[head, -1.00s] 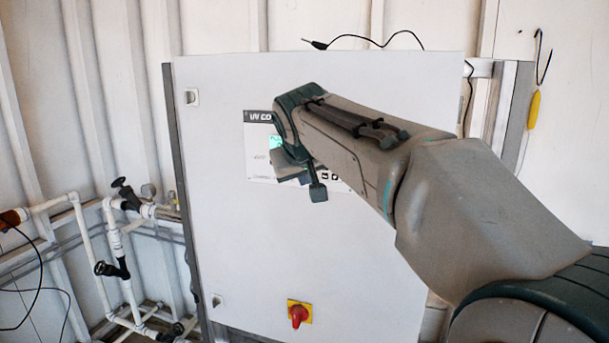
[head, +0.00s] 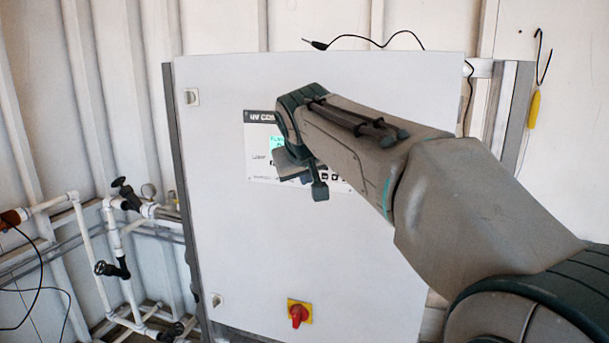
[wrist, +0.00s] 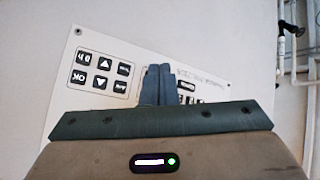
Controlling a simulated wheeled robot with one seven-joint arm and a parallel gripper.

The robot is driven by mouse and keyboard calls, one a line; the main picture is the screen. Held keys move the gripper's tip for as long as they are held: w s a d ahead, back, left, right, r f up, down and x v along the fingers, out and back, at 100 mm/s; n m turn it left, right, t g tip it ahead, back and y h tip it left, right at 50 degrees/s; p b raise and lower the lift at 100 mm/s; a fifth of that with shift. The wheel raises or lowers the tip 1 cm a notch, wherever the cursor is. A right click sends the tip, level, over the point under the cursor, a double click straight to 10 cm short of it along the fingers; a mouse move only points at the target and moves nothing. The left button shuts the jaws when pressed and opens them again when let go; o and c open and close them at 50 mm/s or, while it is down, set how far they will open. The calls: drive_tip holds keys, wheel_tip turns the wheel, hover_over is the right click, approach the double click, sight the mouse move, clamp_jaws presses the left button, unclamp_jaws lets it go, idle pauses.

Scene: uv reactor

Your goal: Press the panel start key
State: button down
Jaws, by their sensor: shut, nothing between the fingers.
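The control panel (head: 258,165) is a white plate with a dark header and a green display (head: 277,143), on the front of a white cabinet. In the wrist view the panel (wrist: 92,48) appears rotated, with a group of black keys (wrist: 100,75) left of my fingers, including OK and arrows. More black keys (wrist: 187,98) show just right of the fingers, partly covered. I cannot tell which key is start. My gripper (wrist: 156,72) is shut and empty, its fingertips over the panel between these keys. Contact with the panel cannot be told.
The cabinet door (head: 380,270) is flat and wide around the panel. A red rotary switch (head: 298,314) on a yellow plate sits low on it. A latch (head: 191,97) is at upper left. White pipes with black valves (head: 122,270) stand left of the cabinet.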

drive_tip(key=shift+w+d, duration=0.1)
drive_tip(key=shift+w, duration=0.15)
idle(0.3)
drive_tip(key=shift+s+a, duration=0.25)
drive_tip(key=shift+s, duration=0.45)
drive_tip(key=shift+b, duration=0.3)
drive_tip(key=s, duration=0.1)
drive_tip(key=s+a+b, duration=0.1)
drive_tip(key=s, duration=0.1)
drive_tip(key=s+b, duration=0.1)
drive_tip(key=shift+s+a, duration=0.35)
